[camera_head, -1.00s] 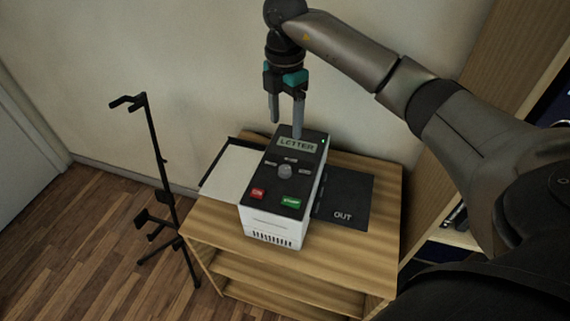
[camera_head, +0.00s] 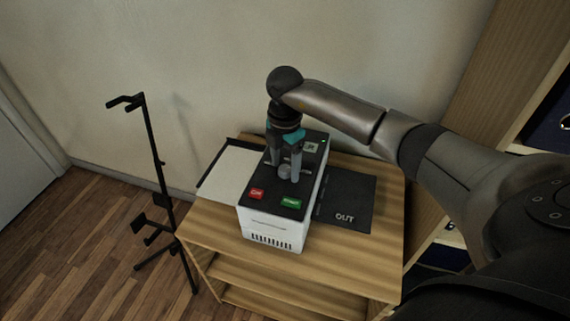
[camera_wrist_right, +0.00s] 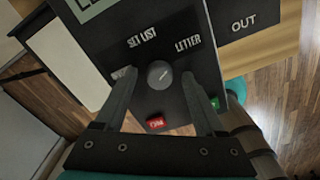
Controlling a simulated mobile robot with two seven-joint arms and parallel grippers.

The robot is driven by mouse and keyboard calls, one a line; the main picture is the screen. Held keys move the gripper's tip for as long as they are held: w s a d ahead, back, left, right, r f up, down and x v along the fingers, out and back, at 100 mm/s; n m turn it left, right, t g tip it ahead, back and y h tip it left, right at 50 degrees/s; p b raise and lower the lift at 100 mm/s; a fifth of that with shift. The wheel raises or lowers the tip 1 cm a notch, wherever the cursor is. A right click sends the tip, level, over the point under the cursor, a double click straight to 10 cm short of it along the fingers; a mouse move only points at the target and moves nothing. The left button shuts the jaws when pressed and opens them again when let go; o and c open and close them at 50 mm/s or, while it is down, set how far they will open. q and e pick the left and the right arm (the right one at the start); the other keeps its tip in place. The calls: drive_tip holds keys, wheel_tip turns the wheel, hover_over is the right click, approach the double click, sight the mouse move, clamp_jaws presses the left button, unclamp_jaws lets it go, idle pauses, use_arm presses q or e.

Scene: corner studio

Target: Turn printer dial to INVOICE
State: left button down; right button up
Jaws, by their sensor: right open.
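The printer (camera_head: 268,222) is a white box with a black sloped top, standing on a wooden stand. Its round grey dial (camera_wrist_right: 160,74) sits mid-panel, and its light mark points up and right, towards the LETTER label (camera_wrist_right: 188,43). A SET LIST label (camera_wrist_right: 142,36) is also readable; the INVOICE label cannot be read. My right gripper (camera_wrist_right: 159,79) is open, with one finger on each side of the dial; contact cannot be made out. In the head view the dial (camera_head: 285,172) shows between the fingertips. The display (camera_wrist_right: 88,6) is cut off, showing "LE". My left gripper is not in view.
A red button (camera_head: 257,194) and a green button (camera_head: 291,202) lie on the panel near the dial. A black OUT tray (camera_head: 352,194) is to the right, white paper (camera_head: 228,174) to the left. A black floor stand (camera_head: 157,165) stands left of the wooden stand (camera_head: 210,232).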

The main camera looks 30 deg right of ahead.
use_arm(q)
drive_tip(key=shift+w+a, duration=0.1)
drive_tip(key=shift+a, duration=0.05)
use_arm(e)
drive_tip(key=shift+c, duration=1.3)
clamp_jaws()
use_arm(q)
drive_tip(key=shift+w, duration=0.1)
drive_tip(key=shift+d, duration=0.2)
